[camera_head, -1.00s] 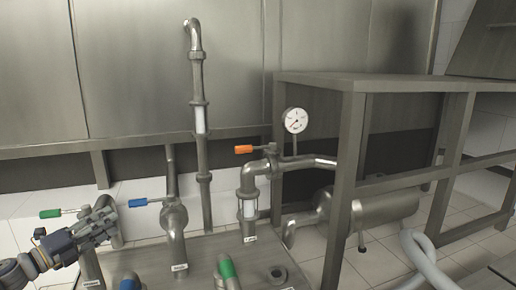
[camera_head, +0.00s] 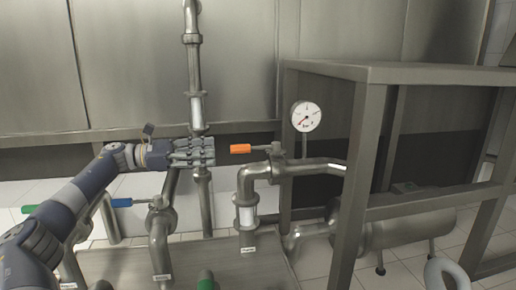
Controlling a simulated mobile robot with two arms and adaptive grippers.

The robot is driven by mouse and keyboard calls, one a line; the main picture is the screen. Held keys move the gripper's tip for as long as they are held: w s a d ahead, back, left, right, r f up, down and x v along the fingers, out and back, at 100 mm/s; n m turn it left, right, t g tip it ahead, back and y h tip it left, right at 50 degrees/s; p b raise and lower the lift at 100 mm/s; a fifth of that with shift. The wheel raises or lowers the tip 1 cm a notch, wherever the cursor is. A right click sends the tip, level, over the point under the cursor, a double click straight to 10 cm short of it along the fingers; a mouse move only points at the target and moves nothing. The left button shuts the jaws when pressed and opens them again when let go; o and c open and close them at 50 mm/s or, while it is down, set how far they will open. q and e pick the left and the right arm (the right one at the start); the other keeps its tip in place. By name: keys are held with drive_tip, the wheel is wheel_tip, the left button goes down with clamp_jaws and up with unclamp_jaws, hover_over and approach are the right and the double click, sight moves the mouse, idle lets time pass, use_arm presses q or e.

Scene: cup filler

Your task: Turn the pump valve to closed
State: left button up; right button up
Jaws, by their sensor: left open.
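The valve with the orange handle (camera_head: 240,148) sits on top of the bent steel pipe (camera_head: 245,178), beside the pressure gauge. Its handle points left, level. Which valve is the pump valve I cannot read from the small pipe labels. My left gripper (camera_head: 212,151) is open just left of the orange handle's end, at about the same height, with a small gap between them. It covers part of the upright pipe behind it. My right gripper is not in view.
A valve with a blue handle (camera_head: 122,202) and one with a green handle (camera_head: 30,209) stand to the left, the latter partly behind my arm. A pressure gauge (camera_head: 306,116) stands right of the orange handle. A steel table frame (camera_head: 352,180) fills the right side.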

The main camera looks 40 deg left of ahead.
sight(241, 149)
use_arm(q)
drive_tip(key=p+x, duration=0.4)
drive_tip(key=x, duration=0.5)
drive_tip(key=shift+w+r+p, duration=0.1)
drive_tip(key=shift+p, duration=0.3)
drive_tip(key=shift+w+d, duration=0.35)
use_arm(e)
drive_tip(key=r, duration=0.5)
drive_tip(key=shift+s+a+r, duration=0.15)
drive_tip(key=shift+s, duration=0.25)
use_arm(q)
clamp_jaws()
